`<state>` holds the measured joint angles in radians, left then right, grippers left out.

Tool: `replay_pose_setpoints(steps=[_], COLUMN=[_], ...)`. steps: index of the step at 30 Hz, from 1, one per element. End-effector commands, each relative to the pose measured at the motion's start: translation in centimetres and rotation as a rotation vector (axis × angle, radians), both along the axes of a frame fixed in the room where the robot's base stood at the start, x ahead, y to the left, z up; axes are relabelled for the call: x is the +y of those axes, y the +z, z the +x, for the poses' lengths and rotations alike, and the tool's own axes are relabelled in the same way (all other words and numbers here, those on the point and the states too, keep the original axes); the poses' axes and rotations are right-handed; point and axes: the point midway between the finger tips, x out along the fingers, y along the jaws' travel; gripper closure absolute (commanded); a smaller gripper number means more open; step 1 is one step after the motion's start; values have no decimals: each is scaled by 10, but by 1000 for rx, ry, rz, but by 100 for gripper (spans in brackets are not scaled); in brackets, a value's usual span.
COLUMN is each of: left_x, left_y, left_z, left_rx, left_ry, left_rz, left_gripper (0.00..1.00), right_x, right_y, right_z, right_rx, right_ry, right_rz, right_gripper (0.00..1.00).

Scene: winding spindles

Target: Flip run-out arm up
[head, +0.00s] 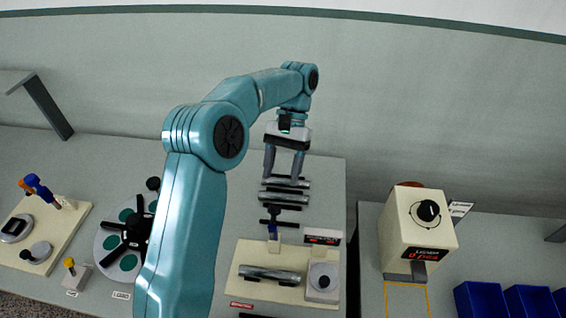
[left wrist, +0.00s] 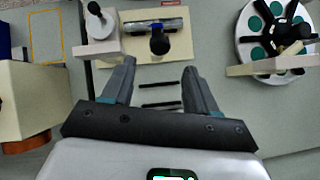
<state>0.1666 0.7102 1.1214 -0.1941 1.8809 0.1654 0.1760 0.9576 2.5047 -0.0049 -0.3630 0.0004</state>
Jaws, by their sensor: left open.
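A cream fixture plate (head: 255,292) carries a silver spindle (head: 270,274) lying across it. Behind the spindle stands a short blue arm (head: 273,231) with a dark crosspiece on top, which looks like the run-out arm. My left gripper (head: 283,176) points down behind the fixture, above dark and silver bars. In the left wrist view it (left wrist: 158,68) is open and empty, its fingertips apart from the blue arm. My right gripper is not in view.
A small red-digit display (head: 323,237) and a round dial block (head: 322,290) stand at the fixture's right. A black-spoked turntable (head: 110,250) and another cream plate (head: 60,222) lie left. A cream machine (head: 417,235) and blue bins (head: 480,298) are on the right table, across a gap.

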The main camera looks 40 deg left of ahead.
Motion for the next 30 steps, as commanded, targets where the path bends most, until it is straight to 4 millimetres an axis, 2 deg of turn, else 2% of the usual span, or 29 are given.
replay_pose_setpoints(steps=[7,30], left_x=[4,4], left_y=[16,17], left_z=[11,11], left_rx=[1,1], left_ry=[-1,-1], left_rz=[-1,-1], left_gripper=[42,42], right_x=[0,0], right_y=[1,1], right_z=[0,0], right_rx=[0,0], right_ry=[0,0], right_rz=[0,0], right_gripper=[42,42])
